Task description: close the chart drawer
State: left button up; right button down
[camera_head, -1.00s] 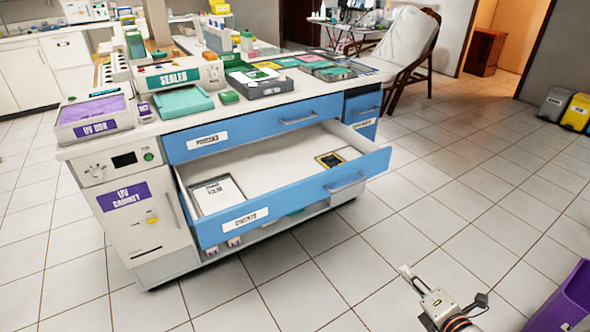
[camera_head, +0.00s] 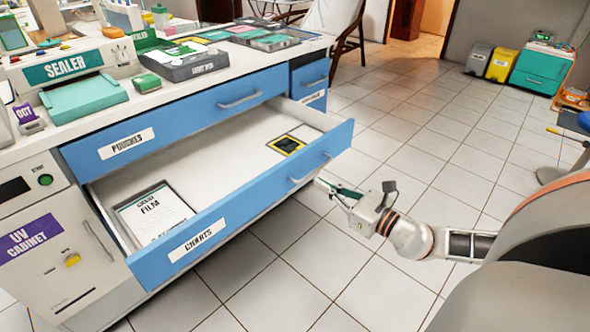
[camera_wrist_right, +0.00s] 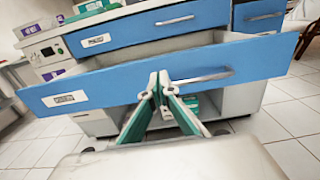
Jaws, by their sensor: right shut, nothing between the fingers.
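The chart drawer (camera_head: 250,202) is the blue-fronted lower drawer labelled CHARTS, pulled well out of the cabinet. It shows a white card marked FILM and a black-and-yellow item inside, and a bar handle at the right of its front. My right gripper (camera_head: 323,183) is shut and empty, just outside the drawer front near the handle's right end. In the right wrist view, the closed fingertips (camera_wrist_right: 158,84) point at the drawer front (camera_wrist_right: 110,90), left of its handle (camera_wrist_right: 202,77). I cannot tell whether they touch it. My left gripper is not in view.
The POUCHES drawer (camera_head: 180,125) above is shut. The counter holds a sealer (camera_head: 75,80), a grey tray (camera_head: 195,68) and several small items. The tiled floor (camera_head: 420,130) to the right is clear up to the bins (camera_head: 503,65).

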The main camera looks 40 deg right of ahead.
aim_at(289, 164)
jog(key=w, duration=0.8)
jog(key=shift+a+b, duration=0.3)
jog(key=shift+b, duration=0.1)
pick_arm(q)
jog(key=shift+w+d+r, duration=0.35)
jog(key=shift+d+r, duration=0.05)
pick_arm(e)
jog(key=shift+w+a, duration=0.1)
jog(key=shift+w, duration=0.65)
jog(key=shift+w, duration=0.1)
